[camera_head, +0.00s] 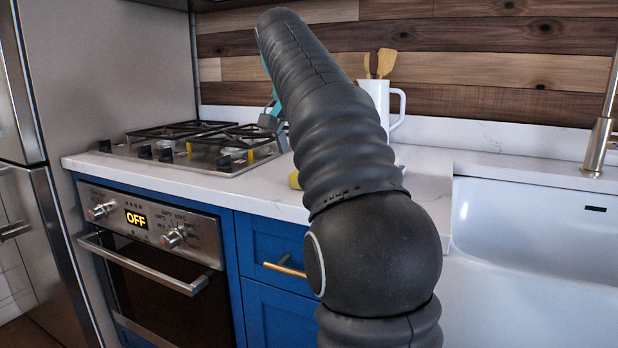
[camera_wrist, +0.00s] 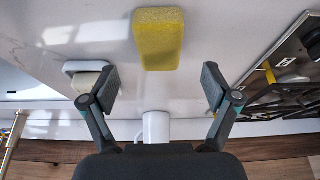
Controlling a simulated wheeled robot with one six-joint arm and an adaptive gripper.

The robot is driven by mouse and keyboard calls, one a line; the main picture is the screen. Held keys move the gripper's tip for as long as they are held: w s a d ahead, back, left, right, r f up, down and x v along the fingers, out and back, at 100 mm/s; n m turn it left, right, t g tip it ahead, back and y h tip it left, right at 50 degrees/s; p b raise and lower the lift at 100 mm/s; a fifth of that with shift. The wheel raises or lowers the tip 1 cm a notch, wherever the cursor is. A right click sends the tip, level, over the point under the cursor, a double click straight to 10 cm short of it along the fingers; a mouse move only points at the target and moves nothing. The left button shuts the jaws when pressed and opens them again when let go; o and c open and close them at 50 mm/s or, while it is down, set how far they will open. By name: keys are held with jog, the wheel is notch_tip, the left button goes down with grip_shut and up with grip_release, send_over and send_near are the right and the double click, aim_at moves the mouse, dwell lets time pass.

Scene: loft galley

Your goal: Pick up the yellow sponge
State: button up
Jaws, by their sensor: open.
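The yellow sponge (camera_wrist: 158,38) lies on the white countertop, in the upper middle of the wrist view. In the head view only a small yellow edge of it (camera_head: 294,181) shows beside my arm; the rest is hidden. My gripper (camera_wrist: 160,84) is open and empty, with its two fingers spread wide. In the wrist view the sponge appears above the gap between the fingertips, apart from both. In the head view my gripper is mostly hidden behind my arm.
A white jug (camera_head: 375,97) with wooden utensils stands at the back of the counter. A pale block on a white dish (camera_wrist: 88,76) lies near one finger in the wrist view. The gas hob (camera_head: 205,142) is left, the white sink (camera_head: 520,215) right.

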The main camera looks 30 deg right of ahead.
aim_at(294, 183)
jog(key=shift+x, duration=3.1)
jog(key=c, duration=1)
